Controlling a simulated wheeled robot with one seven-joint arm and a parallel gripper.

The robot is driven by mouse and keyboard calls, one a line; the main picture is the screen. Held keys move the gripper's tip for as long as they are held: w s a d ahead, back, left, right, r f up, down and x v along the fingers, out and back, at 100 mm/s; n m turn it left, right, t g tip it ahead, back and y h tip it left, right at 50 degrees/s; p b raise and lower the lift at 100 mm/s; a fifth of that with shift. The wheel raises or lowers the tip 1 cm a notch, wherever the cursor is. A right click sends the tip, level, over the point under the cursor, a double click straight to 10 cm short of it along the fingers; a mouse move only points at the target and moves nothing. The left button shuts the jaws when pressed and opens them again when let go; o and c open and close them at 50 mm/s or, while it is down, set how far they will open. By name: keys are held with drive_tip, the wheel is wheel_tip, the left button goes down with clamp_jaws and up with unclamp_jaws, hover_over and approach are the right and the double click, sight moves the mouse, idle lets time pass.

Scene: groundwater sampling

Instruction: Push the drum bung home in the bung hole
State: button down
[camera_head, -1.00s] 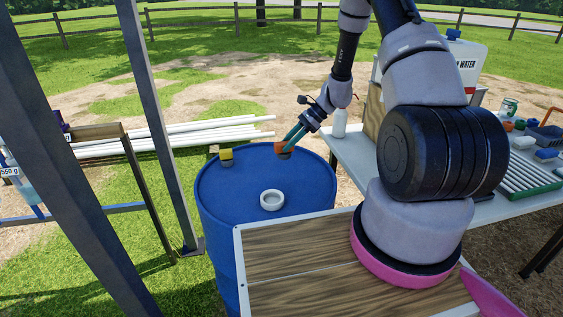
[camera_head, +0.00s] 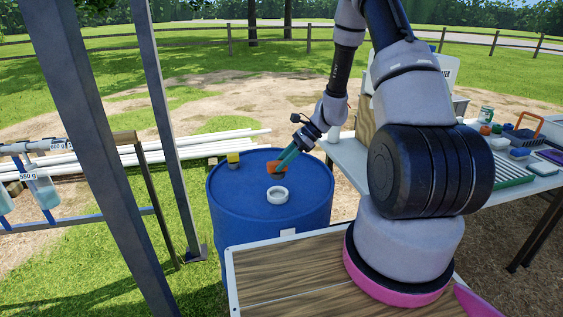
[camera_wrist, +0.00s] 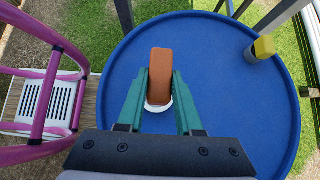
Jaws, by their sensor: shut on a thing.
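The blue drum (camera_head: 250,215) stands upright with a white ring (camera_head: 277,195) around the bung hole in its top. My gripper (camera_head: 287,157) is shut on the orange drum bung (camera_head: 271,167), which is above the drum top and just behind the ring in the head view. In the wrist view, the bung (camera_wrist: 160,75) sits between the green fingertips (camera_wrist: 160,88). It overlaps the ring (camera_wrist: 157,106) and hides part of it. The hole itself is hidden there. I cannot tell the exact height gap.
A yellow-topped cap (camera_head: 233,157) stands on the drum's far left rim. A wooden-topped bench (camera_head: 290,272) lies in front of the drum. A white table (camera_head: 350,155) with sampling gear is at right. Grey posts (camera_head: 158,110) stand at left.

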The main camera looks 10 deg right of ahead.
sight(282, 175)
drive_tip(key=shift+f, duration=2.8)
drive_tip(key=shift+f, duration=1.55)
drive_tip(key=c, duration=0.5)
unclamp_jaws()
drive_tip(key=v, duration=1.1)
